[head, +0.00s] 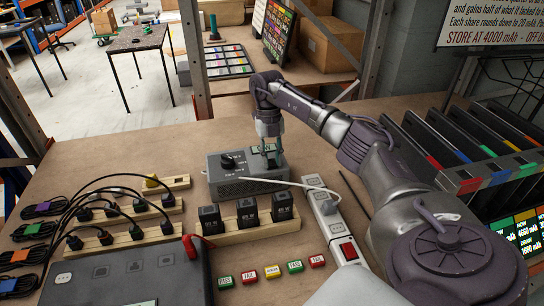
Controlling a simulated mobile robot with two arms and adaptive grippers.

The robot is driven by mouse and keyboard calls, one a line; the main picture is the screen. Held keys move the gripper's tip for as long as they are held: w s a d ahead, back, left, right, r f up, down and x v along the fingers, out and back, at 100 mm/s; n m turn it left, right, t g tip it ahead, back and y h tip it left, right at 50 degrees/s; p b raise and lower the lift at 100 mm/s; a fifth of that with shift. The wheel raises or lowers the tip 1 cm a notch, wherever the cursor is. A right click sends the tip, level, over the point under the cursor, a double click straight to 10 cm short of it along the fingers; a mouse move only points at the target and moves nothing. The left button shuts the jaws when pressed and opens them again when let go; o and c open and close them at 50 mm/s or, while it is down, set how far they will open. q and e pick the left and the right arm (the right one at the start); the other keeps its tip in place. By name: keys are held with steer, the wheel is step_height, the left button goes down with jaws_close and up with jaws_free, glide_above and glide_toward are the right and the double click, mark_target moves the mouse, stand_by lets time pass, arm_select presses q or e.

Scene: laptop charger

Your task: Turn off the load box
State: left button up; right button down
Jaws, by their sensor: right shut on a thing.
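The load box (228,186) is a grey box with vents on its front, standing on the brown workbench. A black knob (232,161) sits on the left of its top, and a small greenish display is at the right, partly hidden by my gripper. My right gripper (271,160) points down over the right part of the box's top. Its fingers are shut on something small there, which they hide. A white cable (290,182) runs from the box's front side to the white power strip (328,222). My left gripper is not in view.
Wooden racks hold several black chargers (247,211) and cable plugs. A dark case (130,275) lies front left. Several PASS and FAIL tags (272,272) lie in front. Slotted bins (460,180) stand at right, and a shelf with a colour chart (228,60) is behind.

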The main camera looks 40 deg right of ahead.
steer(key=c, duration=0.9)
jaws_free()
steer(key=v, duration=1.2)
